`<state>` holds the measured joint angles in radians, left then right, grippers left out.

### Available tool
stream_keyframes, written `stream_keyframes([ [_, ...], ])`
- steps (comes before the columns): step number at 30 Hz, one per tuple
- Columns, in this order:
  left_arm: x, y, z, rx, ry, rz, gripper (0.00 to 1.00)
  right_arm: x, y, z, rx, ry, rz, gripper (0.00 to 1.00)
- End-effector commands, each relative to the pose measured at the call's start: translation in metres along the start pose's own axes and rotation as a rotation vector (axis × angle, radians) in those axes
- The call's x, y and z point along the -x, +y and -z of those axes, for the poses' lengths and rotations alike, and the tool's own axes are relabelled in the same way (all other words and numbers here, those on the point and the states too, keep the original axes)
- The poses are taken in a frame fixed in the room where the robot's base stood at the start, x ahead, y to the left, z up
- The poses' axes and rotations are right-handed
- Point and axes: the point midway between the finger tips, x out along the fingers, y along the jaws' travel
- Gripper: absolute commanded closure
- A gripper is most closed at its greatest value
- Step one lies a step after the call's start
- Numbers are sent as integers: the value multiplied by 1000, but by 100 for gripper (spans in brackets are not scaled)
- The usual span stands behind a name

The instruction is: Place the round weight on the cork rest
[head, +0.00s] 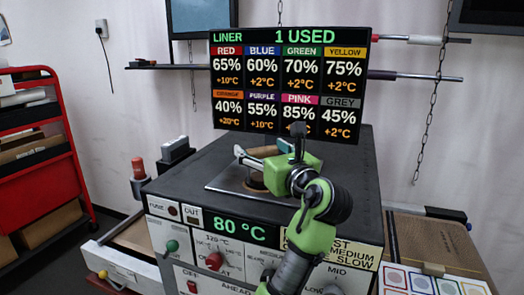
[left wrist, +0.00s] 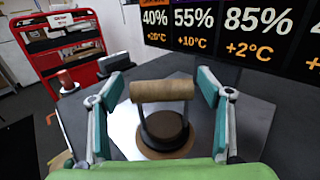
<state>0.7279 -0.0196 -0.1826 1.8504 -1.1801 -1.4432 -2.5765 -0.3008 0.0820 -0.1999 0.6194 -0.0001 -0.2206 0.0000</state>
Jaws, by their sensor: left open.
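The round weight (left wrist: 164,128) is a dark, upright disc with a two-post handle topped by a tan cork-like grip (left wrist: 162,90). In the left wrist view it appears to sit on the round brown cork rest (left wrist: 150,152), whose edge shows around its base. The rest also shows in the head view (head: 254,184), where the weight is mostly hidden by my gripper. My left gripper (head: 266,160) is open over the metal plate (head: 222,184). In the left wrist view its teal-padded fingers (left wrist: 163,100) stand on either side of the handle, with visible gaps. My right gripper is not seen.
The plate lies on the dark top of a machine (head: 180,190) with a front panel reading 80 °C. A display board (head: 290,85) stands behind it. A red-topped cylinder (head: 139,170) stands at left, near a red rack (head: 65,120). Coloured cards (head: 430,284) lie at right.

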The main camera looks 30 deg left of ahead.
Motion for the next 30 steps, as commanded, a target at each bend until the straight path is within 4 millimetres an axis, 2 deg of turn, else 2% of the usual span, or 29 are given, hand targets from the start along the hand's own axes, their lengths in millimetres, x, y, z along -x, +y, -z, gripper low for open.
stream_keyframes([
  [5,27,-1,4,4,1,4,29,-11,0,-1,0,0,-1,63],
  [12,79,-2,4,4,1,5,29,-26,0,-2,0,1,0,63],
  [18,109,-1,2,2,1,4,29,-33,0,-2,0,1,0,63],
  [23,118,0,1,1,0,1,29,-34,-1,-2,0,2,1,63],
  [30,119,0,0,1,0,1,29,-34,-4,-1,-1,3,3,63],
])
